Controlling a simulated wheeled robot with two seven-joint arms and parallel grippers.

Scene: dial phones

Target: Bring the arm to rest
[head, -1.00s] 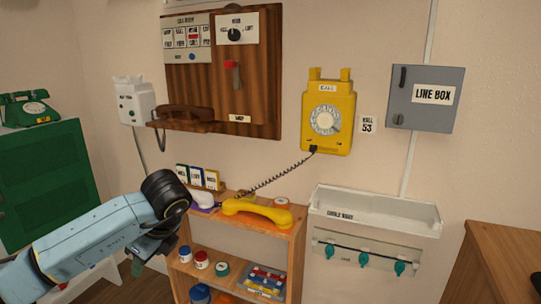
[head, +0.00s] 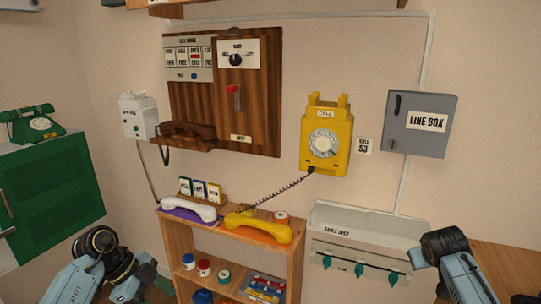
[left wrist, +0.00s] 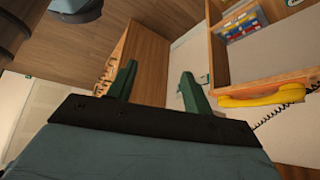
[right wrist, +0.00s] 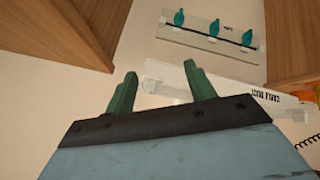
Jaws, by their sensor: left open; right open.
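My left gripper (left wrist: 155,85) is open and empty in the left wrist view, with two green fingers apart. In the head view the left arm (head: 95,268) is at the lower left, left of the small shelf. My right gripper (right wrist: 160,88) is open and empty in the right wrist view. In the head view the right arm (head: 455,262) is at the lower right, by the cable tray (head: 365,224). The yellow handset (head: 258,228) lies on the shelf top, its cord running up to the yellow wall phone (head: 325,140). A white handset (head: 190,206) lies beside it.
The wooden shelf (head: 298,265) holds several jars and a parts tray (head: 265,287). A wooden panel (head: 265,100) with a brown handset (head: 187,133) and a grey line box (head: 420,125) hang on the wall. A green phone (head: 32,124) stands on a green cabinet (head: 50,190) at left.

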